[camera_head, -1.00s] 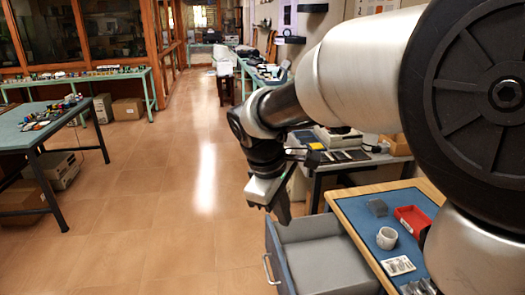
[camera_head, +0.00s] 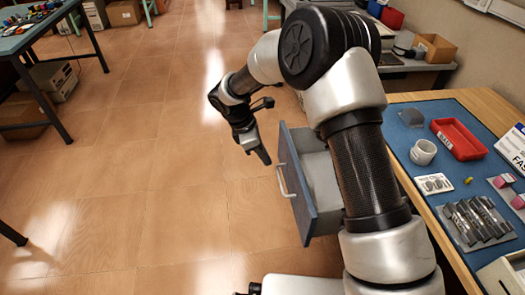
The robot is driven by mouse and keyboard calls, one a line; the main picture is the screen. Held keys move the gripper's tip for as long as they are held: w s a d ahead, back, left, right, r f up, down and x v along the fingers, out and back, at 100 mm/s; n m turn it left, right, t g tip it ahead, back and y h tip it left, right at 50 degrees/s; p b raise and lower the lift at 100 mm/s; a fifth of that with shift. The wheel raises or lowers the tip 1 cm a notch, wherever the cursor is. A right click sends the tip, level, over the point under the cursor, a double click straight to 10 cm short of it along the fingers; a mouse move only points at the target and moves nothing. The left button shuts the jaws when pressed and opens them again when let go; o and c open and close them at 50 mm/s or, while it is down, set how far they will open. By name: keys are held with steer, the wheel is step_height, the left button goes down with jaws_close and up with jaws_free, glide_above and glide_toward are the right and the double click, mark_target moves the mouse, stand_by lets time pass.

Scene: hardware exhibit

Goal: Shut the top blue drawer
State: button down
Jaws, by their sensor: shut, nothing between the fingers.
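The top blue drawer (camera_head: 297,188) stands pulled out from the desk, with its blue-grey front facing left. Its silver handle (camera_head: 284,181) is on that front. The light grey inside of the drawer shows, partly hidden behind my arm. My gripper (camera_head: 262,157) is shut and empty, pointing down, just left of the drawer front near its far end. It appears apart from the handle, though the exact gap in depth is hard to tell.
A cardboard box (camera_head: 433,49) sits farther back. The tiled floor (camera_head: 150,200) left of the drawer is clear.

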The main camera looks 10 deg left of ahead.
mark_target(289, 170)
steer(key=d+f, duration=0.2)
steer(key=w+d+f+b, duration=0.1)
steer(key=d+f, duration=0.1)
steer(key=shift+w+d, duration=0.15)
steer(key=shift+d, duration=0.2)
steer(key=shift+w+d, duration=0.15)
steer(key=shift+d, duration=0.2)
steer(key=shift+w+d+r, duration=0.1)
steer(key=shift+d, duration=0.35)
steer(key=w+d+p, duration=0.2)
steer(key=w+d, duration=0.2)
steer(key=d, duration=1)
steer(key=w+d+p, duration=0.3)
steer(key=w+d, duration=0.1)
steer(key=d, duration=1)
steer(key=shift+d+p, duration=0.15)
steer(key=shift+p, duration=0.2)
